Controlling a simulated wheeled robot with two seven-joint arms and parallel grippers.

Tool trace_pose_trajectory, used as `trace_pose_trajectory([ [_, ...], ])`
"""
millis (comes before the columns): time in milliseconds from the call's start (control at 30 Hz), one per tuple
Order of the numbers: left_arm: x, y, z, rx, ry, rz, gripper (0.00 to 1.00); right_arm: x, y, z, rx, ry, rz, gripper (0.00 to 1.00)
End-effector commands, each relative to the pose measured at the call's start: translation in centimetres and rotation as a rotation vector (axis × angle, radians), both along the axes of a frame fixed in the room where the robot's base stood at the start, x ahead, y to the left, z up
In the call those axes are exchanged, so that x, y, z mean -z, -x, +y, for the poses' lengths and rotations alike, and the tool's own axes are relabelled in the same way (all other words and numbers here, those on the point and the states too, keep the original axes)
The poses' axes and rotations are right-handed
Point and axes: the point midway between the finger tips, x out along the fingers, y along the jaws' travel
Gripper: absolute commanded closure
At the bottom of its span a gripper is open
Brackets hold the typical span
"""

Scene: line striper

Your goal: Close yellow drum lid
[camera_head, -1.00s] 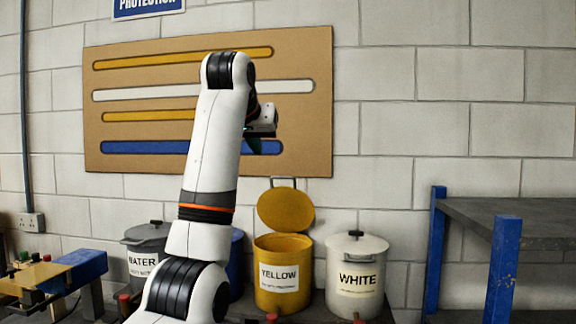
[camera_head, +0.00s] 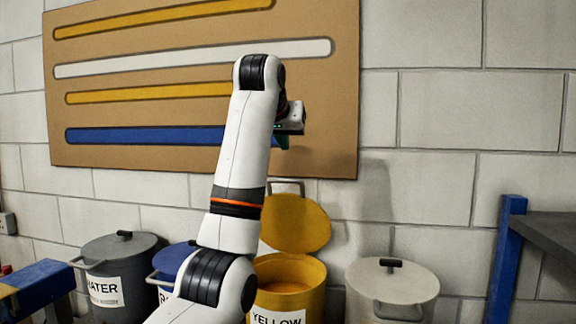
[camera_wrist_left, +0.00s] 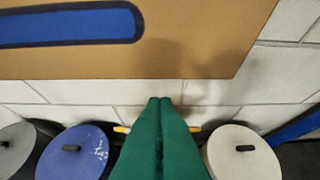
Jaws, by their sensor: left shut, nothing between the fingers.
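The yellow drum (camera_head: 288,278) stands against the wall with its label partly cut off by the lower edge of the head view. Its yellow lid (camera_head: 300,224) is open, tipped up at the back, with a metal handle at its top edge. My left gripper (camera_head: 284,140) is raised above the lid, near the lower edge of the brown board, apart from the drum. In the left wrist view its green fingers (camera_wrist_left: 160,108) are closed together and empty. They hide most of the yellow drum there; only slivers of yellow show at both sides. My right gripper is not in view.
A white drum (camera_head: 392,286) with a closed lid stands right of the yellow drum. A blue drum (camera_head: 172,262) and a grey water drum (camera_head: 118,276) stand left. A blue-legged table (camera_head: 505,262) is at the right. The striped board (camera_head: 318,152) hangs behind my arm.

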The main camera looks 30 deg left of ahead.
Motion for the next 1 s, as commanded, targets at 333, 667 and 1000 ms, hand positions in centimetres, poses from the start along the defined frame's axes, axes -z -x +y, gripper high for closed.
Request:
trace_pose_trajectory([
  [333,3.9,-6.1,1.6,0.000,0.001,0.008,1.00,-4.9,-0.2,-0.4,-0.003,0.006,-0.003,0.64],
  [667,6.2,-3.7,1.0,0.000,0.000,0.001,1.00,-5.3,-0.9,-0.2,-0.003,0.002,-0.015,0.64],
  [1000,6.8,-2.9,0.8,0.000,0.001,0.002,1.00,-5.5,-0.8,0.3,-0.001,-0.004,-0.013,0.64],
])
